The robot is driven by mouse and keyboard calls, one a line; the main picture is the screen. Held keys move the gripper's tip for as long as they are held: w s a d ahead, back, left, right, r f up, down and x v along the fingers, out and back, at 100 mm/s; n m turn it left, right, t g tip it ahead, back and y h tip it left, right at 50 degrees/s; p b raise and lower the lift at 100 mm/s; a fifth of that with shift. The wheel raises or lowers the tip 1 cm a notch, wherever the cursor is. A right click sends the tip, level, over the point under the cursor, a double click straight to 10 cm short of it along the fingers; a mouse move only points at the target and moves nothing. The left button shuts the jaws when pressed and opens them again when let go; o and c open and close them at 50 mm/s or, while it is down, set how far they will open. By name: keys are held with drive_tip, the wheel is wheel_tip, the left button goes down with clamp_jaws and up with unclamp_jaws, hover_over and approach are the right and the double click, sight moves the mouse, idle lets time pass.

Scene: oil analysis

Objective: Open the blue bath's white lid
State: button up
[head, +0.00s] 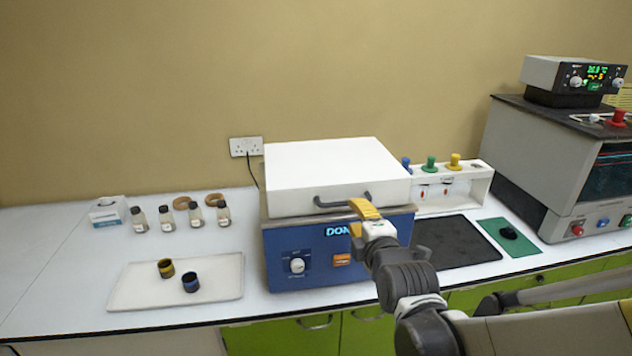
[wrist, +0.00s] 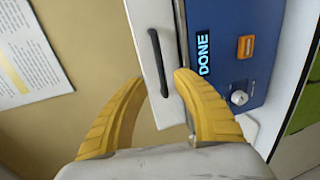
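The blue bath (head: 285,250) stands on the bench with its white lid (head: 330,165) down and shut on top. The lid has a dark bar handle (head: 335,202) along its front edge. My gripper (head: 364,209), with yellow fingers, is at the front of the lid by the handle's right end. In the wrist view, my gripper (wrist: 160,78) is open, its fingertips on either side of the handle's (wrist: 158,62) line. The handle's near end reaches toward the gap; contact is not clear. The bath's blue front (wrist: 230,50) shows a lit "DONE".
A white tray (head: 130,295) with two small dark cups lies at left, with several sample bottles behind it. A white rack (head: 455,190) with coloured-top items, a black mat (head: 455,240) and a large grey machine (head: 545,150) are at right. The wall is close behind the bath.

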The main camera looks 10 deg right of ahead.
sight(347, 204)
drive_tip(key=b+x, duration=0.1)
drive_tip(key=x, duration=0.7)
drive_tip(key=shift+w, duration=0.1)
clamp_jaws()
